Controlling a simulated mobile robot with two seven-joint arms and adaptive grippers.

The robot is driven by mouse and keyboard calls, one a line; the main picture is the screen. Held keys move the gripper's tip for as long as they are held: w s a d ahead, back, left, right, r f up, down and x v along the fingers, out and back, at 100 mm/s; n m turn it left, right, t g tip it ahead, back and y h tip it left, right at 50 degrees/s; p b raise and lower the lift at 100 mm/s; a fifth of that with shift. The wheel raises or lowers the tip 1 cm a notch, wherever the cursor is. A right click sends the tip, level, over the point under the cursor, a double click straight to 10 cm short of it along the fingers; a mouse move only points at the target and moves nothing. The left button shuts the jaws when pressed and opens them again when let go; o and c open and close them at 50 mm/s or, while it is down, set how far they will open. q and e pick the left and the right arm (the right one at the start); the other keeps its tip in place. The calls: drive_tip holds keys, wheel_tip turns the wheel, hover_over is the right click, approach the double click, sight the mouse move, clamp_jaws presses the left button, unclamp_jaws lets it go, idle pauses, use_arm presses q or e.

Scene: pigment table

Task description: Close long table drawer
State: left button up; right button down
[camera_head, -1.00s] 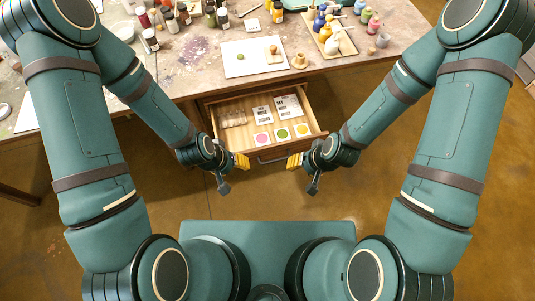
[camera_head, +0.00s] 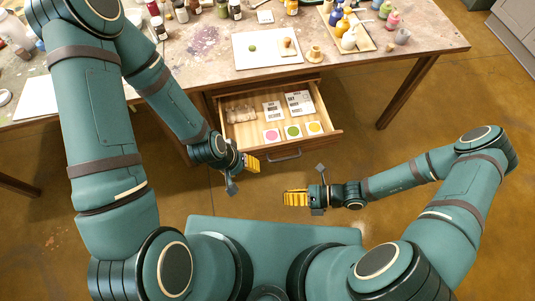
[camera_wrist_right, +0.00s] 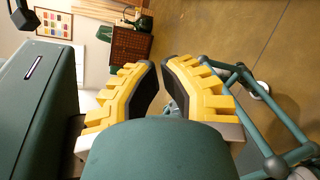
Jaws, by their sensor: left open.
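The long table's wooden drawer (camera_head: 330,135) is pulled open below the table's front edge in the head view. Its dark handle (camera_head: 286,155) is on the front panel. My left gripper (camera_head: 252,163) is open and empty, close to the left part of the drawer front; I cannot tell whether it touches. My right gripper (camera_head: 293,198) is in front of the drawer, clearly apart from it, pointing left. In the right wrist view its yellow fingers (camera_wrist_right: 159,68) are apart with nothing between them.
The long table (camera_head: 400,52) carries bottles, a white board (camera_head: 267,62) and a tray (camera_head: 366,45). The floor (camera_head: 400,150) right of the drawer is clear.

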drive_tip(key=w+d+f+m+t+b, duration=0.1)
drive_tip(key=w+d+f+m+t, duration=0.1)
drive_tip(key=w+m+t, duration=0.8)
drive_tip(key=shift+m+g+y, duration=0.4)
drive_tip(key=shift+m+g, duration=0.3)
drive_tip(key=shift+m, duration=0.1)
drive_tip(key=x, duration=0.3)
drive_tip(key=b+x, duration=0.1)
drive_tip(key=x, duration=0.3)
drive_tip(key=s+x, duration=0.1)
drive_tip(key=x, duration=0.2)
drive_tip(key=shift+w+a+b, duration=0.25)
drive_tip(key=shift+a+b, duration=0.05)
drive_tip(key=shift+a, duration=0.3)
drive_tip(key=shift+w+a, duration=0.15)
drive_tip(key=shift+w, duration=0.35)
use_arm(q)
drive_tip(key=f, duration=0.3)
drive_tip(key=shift+w+f, duration=0.15)
drive_tip(key=shift+w, duration=0.15)
use_arm(e)
drive_tip(key=shift+w, duration=0.1)
